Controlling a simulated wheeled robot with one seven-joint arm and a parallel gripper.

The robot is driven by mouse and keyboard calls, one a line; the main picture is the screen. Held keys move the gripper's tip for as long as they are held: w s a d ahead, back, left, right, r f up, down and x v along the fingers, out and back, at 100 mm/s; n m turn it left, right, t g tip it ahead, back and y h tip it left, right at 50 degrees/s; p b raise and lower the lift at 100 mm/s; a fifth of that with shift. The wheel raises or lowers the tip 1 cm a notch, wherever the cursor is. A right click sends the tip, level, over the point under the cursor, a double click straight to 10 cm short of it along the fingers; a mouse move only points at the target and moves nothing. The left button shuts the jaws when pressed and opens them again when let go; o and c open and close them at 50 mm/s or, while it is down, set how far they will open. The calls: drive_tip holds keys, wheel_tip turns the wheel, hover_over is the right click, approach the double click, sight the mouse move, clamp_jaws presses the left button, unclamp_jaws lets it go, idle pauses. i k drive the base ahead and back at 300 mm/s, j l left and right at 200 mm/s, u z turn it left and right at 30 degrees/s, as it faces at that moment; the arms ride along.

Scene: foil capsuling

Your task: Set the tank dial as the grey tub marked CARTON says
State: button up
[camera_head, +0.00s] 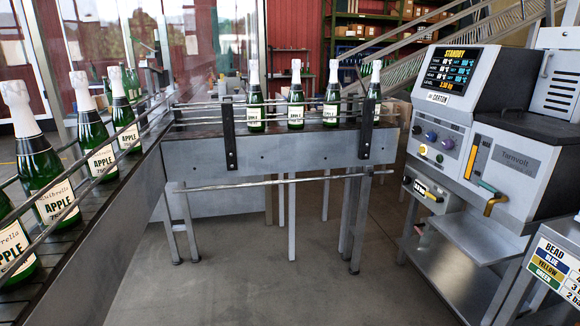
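The grey machine marked Tarnvolt (515,165) stands at the right. I cannot read which is the tank dial or where each points. No grey tub marked CARTON can be made out. My gripper is out of view.
Bottles labelled APPLE stand on the left conveyor (95,225) and the back conveyor (290,152). A brass tap (495,204) juts from the machine above a metal shelf (470,235). A BEAD colour chart (555,265) stands at lower right. The middle floor (300,285) is clear.

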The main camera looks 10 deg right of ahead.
sight(416, 129)
drive_tip(key=i+j+z, duration=0.1)
drive_tip(key=i+z, duration=0.2)
drive_tip(key=i, duration=0.25)
drive_tip(key=i+j+z, duration=0.25)
drive_tip(key=i, duration=0.25)
drive_tip(key=i+j+z, duration=0.3)
drive_tip(key=i, duration=0.2)
drive_tip(key=i+j, duration=0.1)
drive_tip(key=i, duration=0.3)
drive_tip(key=i+j+z, duration=0.1)
drive_tip(key=i, duration=0.35)
drive_tip(key=i+j, duration=0.15)
drive_tip(key=i, duration=0.25)
drive_tip(key=i+j+z, duration=0.15)
drive_tip(key=i, duration=0.25)
